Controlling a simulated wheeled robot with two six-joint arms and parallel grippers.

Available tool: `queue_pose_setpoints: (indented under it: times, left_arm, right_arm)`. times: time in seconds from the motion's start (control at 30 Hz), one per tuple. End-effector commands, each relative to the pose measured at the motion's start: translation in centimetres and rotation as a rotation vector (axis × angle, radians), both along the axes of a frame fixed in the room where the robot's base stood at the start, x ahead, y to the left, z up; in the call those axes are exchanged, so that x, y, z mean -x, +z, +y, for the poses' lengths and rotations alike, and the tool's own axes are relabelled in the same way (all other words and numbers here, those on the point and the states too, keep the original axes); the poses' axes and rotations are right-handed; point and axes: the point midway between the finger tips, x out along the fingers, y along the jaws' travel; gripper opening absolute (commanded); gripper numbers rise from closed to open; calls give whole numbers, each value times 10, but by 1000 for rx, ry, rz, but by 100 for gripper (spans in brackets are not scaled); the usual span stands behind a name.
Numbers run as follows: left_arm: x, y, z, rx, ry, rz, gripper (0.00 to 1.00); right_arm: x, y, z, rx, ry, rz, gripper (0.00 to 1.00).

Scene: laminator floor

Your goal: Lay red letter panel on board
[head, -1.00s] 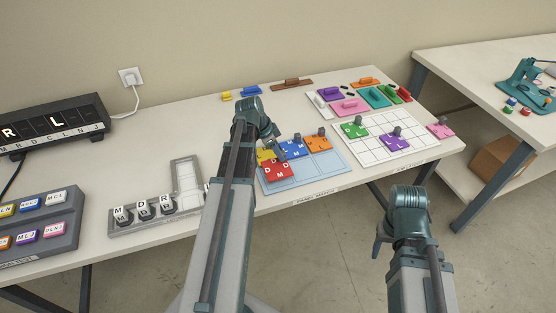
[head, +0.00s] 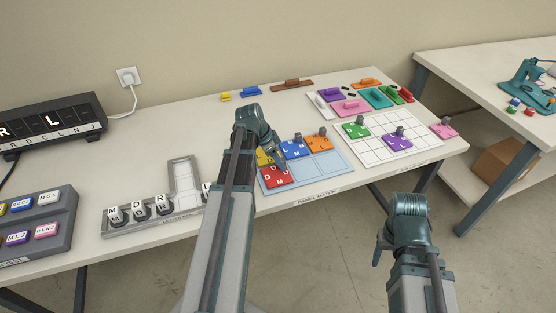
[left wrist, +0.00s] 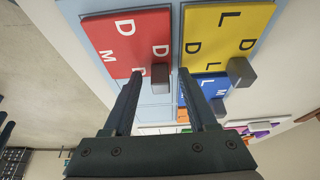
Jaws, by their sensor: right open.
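The red letter panel (head: 278,176) lies in the front left cell of the light blue board (head: 331,165), in front of a yellow letter panel (head: 263,156). My left gripper (head: 274,156) is just above it. In the left wrist view the two fingers of my left gripper (left wrist: 160,76) stand apart on either side of the red panel's grey knob, with gaps visible. The red panel (left wrist: 125,42) looks flat beside the yellow one (left wrist: 222,32). My right gripper (head: 385,254) is open and empty in front of the table.
A blue panel (head: 294,149) and an orange panel (head: 319,142) lie in the board's back row. Its front middle and right cells are bare. A white board (head: 375,152) with green and purple panels lies to the right. A grey letter tray (head: 183,180) stands left of my left arm.

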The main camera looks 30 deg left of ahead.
Motion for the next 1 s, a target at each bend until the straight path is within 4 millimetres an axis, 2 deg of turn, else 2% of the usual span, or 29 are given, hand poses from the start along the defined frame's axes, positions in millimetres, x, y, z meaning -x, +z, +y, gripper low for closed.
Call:
queue_pose_setpoints:
  times: [0.27, 0.47, 1.0]
  left_arm:
    - [0, 3, 0, 0, 0, 0, 58]
    - [3, 16, 2, 0, 1, 0, 58]
    - [26, 94, 23, 0, 1, 0, 58]
  right_arm:
    - [0, 3, 0, 0, 0, 0, 58]
    - [0, 16, 0, 0, 0, 0, 58]
    - [0, 94, 0, 0, 0, 0, 58]
